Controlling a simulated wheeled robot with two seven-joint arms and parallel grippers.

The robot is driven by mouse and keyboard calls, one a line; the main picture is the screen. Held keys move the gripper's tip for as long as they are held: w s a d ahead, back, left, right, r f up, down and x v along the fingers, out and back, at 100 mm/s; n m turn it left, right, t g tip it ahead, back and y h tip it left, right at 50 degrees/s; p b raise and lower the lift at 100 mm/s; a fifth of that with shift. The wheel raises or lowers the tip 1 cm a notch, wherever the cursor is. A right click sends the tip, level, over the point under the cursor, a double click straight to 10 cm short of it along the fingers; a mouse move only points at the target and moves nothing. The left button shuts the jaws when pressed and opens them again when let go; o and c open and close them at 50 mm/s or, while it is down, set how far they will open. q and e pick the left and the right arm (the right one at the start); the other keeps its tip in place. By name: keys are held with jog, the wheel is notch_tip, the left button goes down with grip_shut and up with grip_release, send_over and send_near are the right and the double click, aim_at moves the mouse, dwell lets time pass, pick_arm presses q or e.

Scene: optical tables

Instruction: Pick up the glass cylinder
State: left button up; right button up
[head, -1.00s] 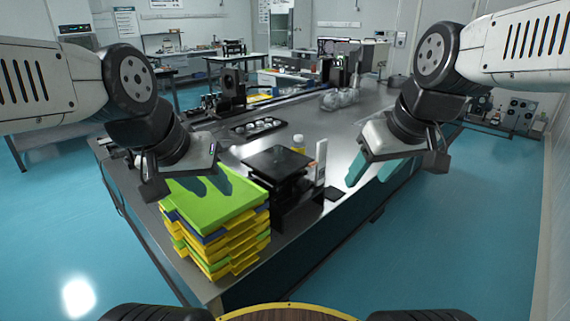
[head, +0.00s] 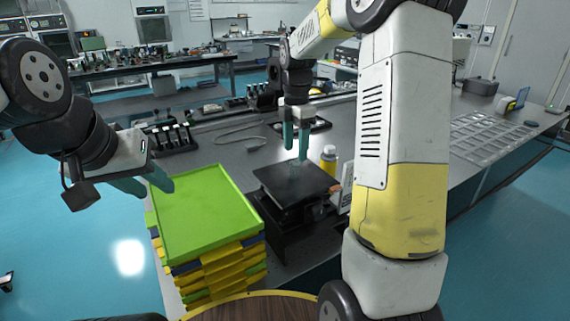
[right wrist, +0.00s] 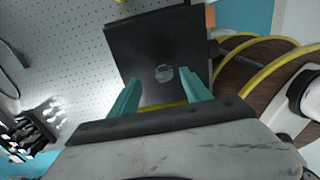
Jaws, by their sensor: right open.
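The glass cylinder (right wrist: 164,73) shows in the right wrist view as a small clear round shape on the black square platform (right wrist: 135,45). In the head view it is hard to make out on the platform (head: 275,180), near the right fingers. My right gripper (head: 295,142) is open with teal fingers pointing down above the platform. In the right wrist view its fingertips (right wrist: 163,92) are spread on either side of the cylinder's line, with nothing between them. My left gripper (head: 152,184) is open and empty, beside the green tray.
A stack of green, yellow and blue trays (head: 205,215) stands left of the platform. A yellow-labelled bottle (head: 328,160) stands just behind its right side. A black rack (head: 172,138) is on the optical table (head: 225,150) at the back left. Flat grey trays (head: 490,138) lie at right.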

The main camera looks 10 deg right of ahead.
aim_at(295, 163)
jog(key=f, duration=0.5)
jog(key=shift+s+f, duration=0.3)
jog(key=shift+f, duration=0.05)
grip_shut()
